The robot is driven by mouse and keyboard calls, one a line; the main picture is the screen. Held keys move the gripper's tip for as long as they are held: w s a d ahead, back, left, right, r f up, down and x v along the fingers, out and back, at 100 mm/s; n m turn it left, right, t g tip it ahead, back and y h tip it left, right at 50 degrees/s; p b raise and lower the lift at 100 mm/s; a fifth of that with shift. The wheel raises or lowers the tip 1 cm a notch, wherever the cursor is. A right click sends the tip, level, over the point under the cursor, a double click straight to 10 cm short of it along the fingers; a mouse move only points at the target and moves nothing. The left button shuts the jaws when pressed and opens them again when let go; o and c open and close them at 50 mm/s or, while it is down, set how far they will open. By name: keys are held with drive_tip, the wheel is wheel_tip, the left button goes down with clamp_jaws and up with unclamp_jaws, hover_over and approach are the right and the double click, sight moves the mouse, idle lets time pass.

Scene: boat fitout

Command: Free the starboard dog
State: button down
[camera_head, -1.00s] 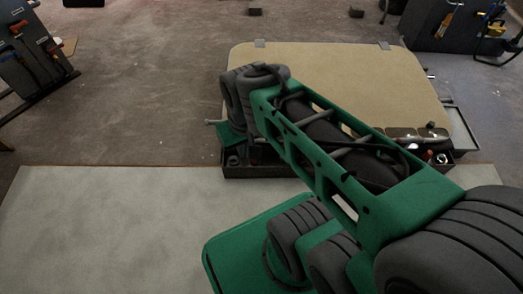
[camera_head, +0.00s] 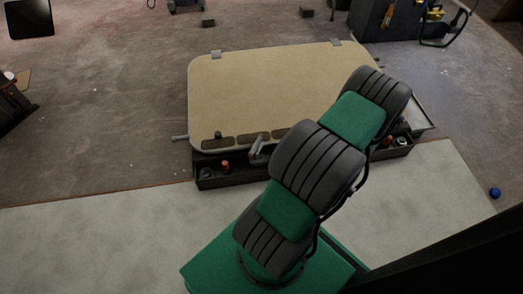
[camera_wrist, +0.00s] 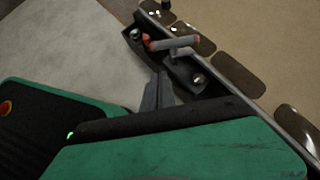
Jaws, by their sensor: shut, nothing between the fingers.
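The hatch is a tan panel (camera_head: 262,92) with a grey rim. A grey lever (camera_head: 257,150), possibly a dog, stands at its near edge, beside my arm. It also shows in the wrist view (camera_wrist: 176,43), lying across a dark tray. A grey bar (camera_head: 180,138) sticks out at the hatch's left edge. I cannot tell which of these is the starboard dog; my arm hides part of the near right edge. My gripper (camera_wrist: 160,86) is shut and empty, just below the lever in the wrist view and apart from it. It is hidden in the head view.
The dark tray (camera_head: 240,179) along the hatch's near edge holds orange and silver parts. Dark brown pads (camera_wrist: 239,75) line the rim. Pale floor (camera_head: 100,235) lies clear at left. A tool board (camera_head: 385,15) stands at the back right.

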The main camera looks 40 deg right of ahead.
drive_tip(key=w+r+b+x, duration=0.1)
drive_tip(key=b+x, duration=0.5)
drive_tip(key=x, duration=0.7)
drive_tip(key=shift+m, duration=0.4)
drive_tip(key=shift+h+p, duration=0.3)
